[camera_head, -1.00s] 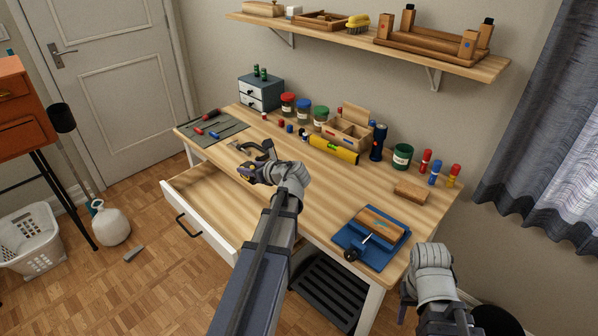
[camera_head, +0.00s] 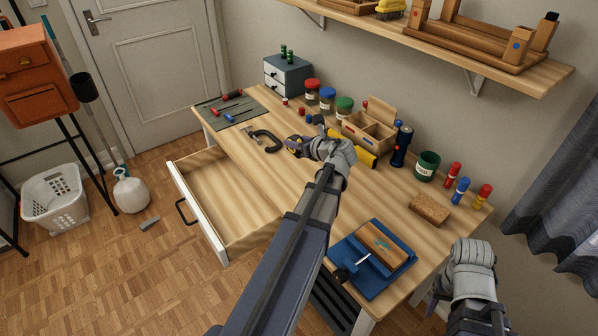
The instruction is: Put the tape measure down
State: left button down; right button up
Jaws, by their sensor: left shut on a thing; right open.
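My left gripper (camera_head: 308,142) is over the middle of the desk (camera_head: 265,168), left of the yellow level (camera_head: 367,159). It is shut on a small dark and yellowish thing, which looks like the tape measure (camera_head: 294,149). The gripper hides most of it, and I cannot tell whether it touches the desktop. My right gripper (camera_head: 436,299) is open and empty at the desk's right front, outside the desktop, partly hidden by its own wrist.
A black clamp (camera_head: 267,141) lies just left of the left gripper. A wooden organizer (camera_head: 368,132), jars and a flashlight (camera_head: 401,146) stand behind. The drawer (camera_head: 222,205) is open and empty. A blue tray (camera_head: 371,264) with a wooden block lies at the front right.

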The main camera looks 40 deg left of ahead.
pick_arm(q)
jog(key=shift+f+b, duration=4.9)
jog(key=shift+f, duration=0.15)
jog(key=shift+r, duration=0.15)
jog(key=c, duration=0.5)
grip_release()
